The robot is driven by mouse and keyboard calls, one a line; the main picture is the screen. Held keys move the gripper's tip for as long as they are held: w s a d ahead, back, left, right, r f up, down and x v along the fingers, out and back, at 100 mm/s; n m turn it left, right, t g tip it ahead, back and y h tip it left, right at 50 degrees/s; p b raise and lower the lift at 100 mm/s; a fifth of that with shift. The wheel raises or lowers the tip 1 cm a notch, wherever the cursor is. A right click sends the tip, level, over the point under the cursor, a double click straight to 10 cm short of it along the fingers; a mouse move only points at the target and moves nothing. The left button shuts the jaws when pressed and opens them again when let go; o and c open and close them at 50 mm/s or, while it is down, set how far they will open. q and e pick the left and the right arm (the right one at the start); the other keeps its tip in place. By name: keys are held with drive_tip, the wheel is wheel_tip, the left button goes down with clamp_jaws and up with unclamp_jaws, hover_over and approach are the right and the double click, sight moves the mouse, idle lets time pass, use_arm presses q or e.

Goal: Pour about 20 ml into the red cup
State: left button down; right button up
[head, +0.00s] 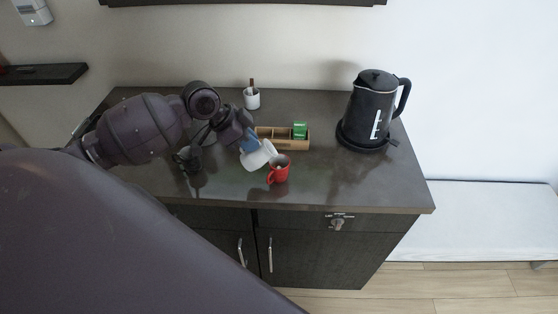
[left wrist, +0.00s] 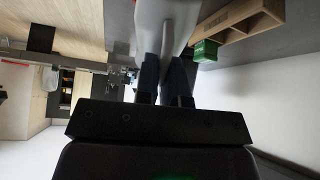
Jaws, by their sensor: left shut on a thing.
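The red cup (head: 279,173) stands upright near the front edge of the dark counter, in the head view. My left gripper (head: 248,144) is shut on a white jug (head: 256,159), held just left of the red cup. The jug is tilted toward the cup, with its mouth close to the cup's rim. I cannot tell whether they touch or whether any liquid is flowing. In the left wrist view, the fingers (left wrist: 165,72) close on the handle of the white jug (left wrist: 168,24). My right gripper is not in view.
A wooden organizer (head: 284,146) with a green packet (head: 299,130) stands behind the red cup. A black kettle (head: 370,112) stands on the right, and a white holder (head: 252,99) at the back. The counter (head: 330,180) is clear right of the cup.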

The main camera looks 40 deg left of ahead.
use_arm(q)
drive_tip(key=shift+w+d+r+g+y, duration=0.2)
drive_tip(key=shift+r+g+y, duration=0.1)
drive_tip(key=shift+r, duration=0.05)
drive_tip(key=shift+s+a, duration=0.2)
drive_tip(key=shift+a, duration=0.05)
idle(0.6)
drive_tip(key=shift+w+d+r+g+y, duration=0.15)
drive_tip(key=shift+r+g+y, duration=0.2)
drive_tip(key=shift+g+y, duration=0.15)
idle(2.0)
